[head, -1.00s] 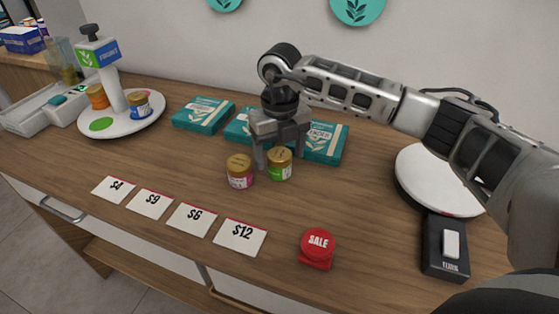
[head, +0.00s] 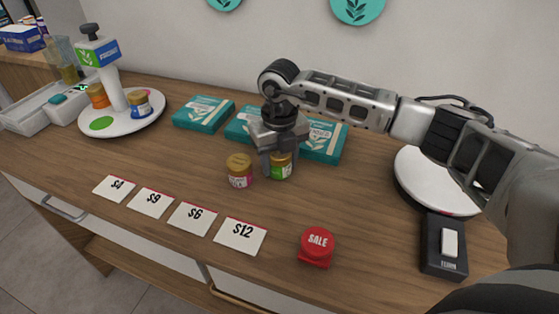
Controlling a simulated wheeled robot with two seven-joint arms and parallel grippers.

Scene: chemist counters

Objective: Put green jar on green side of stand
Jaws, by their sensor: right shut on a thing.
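The green jar (head: 281,171), with a gold lid and a green and white label, stands on the wooden counter. My right gripper (head: 279,164) comes down over it from above and is shut on it; the fingers hide part of the jar and its lid. The round white stand (head: 137,126) is at the left. A green spot (head: 101,123) on its front left part is bare. An orange jar (head: 97,96) and a blue-labelled jar (head: 140,103) stand on its other parts. My left gripper is not in view.
A pink-labelled jar (head: 239,171) stands close left of the green jar. Teal boxes (head: 204,114) lie behind. The counter between jars and stand is mostly clear.

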